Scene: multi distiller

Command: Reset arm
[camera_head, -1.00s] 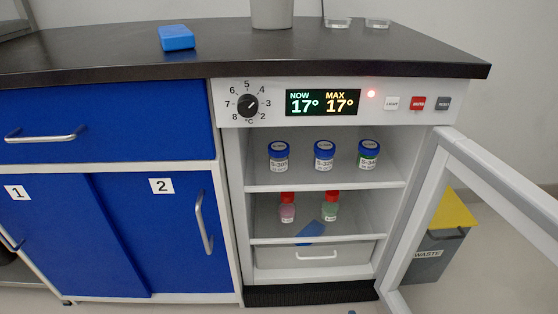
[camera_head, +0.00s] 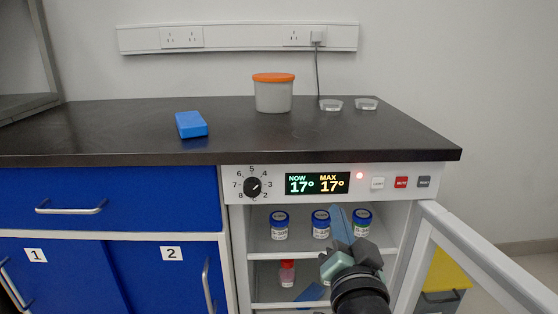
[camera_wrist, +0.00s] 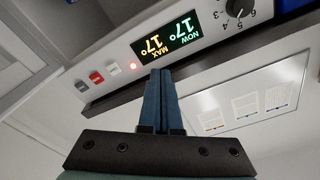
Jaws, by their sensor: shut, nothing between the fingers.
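My gripper (camera_head: 340,226) shows at the lower right of the head view, raised in front of the open fridge. Its blue fingers are closed together with nothing between them. It covers part of the upper shelf and hides the right part of the lower shelf. In the wrist view the shut fingers (camera_wrist: 159,88) point toward the fridge's display panel (camera_wrist: 166,42), which appears upside down.
The fridge door (camera_head: 470,250) stands open at right, beside a yellow-lidded waste bin (camera_head: 446,272). Blue-capped jars (camera_head: 279,225) stand on the upper shelf and a red-capped bottle (camera_head: 287,273) below. The counter (camera_head: 110,140) holds a blue box (camera_head: 191,124), an orange-lidded tub (camera_head: 273,93) and two clear dishes (camera_head: 331,104).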

